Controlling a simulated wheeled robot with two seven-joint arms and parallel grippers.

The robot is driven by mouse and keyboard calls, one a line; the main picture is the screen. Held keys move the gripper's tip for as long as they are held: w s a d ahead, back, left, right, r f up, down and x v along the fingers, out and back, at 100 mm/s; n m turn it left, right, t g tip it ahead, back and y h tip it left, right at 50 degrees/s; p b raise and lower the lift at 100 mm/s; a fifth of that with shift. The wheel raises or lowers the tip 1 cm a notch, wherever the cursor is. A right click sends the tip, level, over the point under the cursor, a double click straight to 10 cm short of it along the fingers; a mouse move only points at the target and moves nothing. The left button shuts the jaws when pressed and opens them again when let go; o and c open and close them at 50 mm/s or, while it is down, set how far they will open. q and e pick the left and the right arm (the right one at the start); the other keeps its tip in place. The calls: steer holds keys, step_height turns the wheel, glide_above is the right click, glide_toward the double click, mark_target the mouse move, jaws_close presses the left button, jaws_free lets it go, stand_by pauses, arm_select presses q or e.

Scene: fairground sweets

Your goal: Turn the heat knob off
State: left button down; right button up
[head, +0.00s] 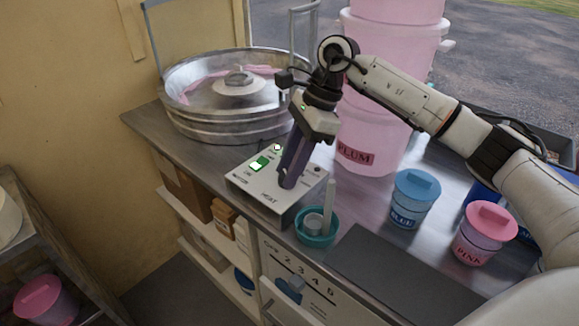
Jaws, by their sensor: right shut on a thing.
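The control box (244,182) is a pale panel on the metal counter, in front of the candy floss pan. It carries a green lit switch (259,163) and printed labels, one of them reading HEAT. My right gripper (288,183) points down onto the right part of the box, above the HEAT label. Its fingers are shut on what seems to be the heat knob, which they hide. The knob's pointer and setting cannot be seen. My left gripper is not in view.
The round metal pan (187,120) stands behind the box. A teal bowl (318,238) with an upright white stick is close at the right. Tall pink PLUM tub (375,110), blue tub (413,197) and pink tub (484,233) stand further right. A dark mat (390,275) lies in front.

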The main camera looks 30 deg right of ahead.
steer(key=shift+r, duration=0.1)
steer(key=o, duration=1)
steer(key=shift+o, duration=0.2)
steer(key=v, duration=1)
steer(key=shift+r, duration=0.15)
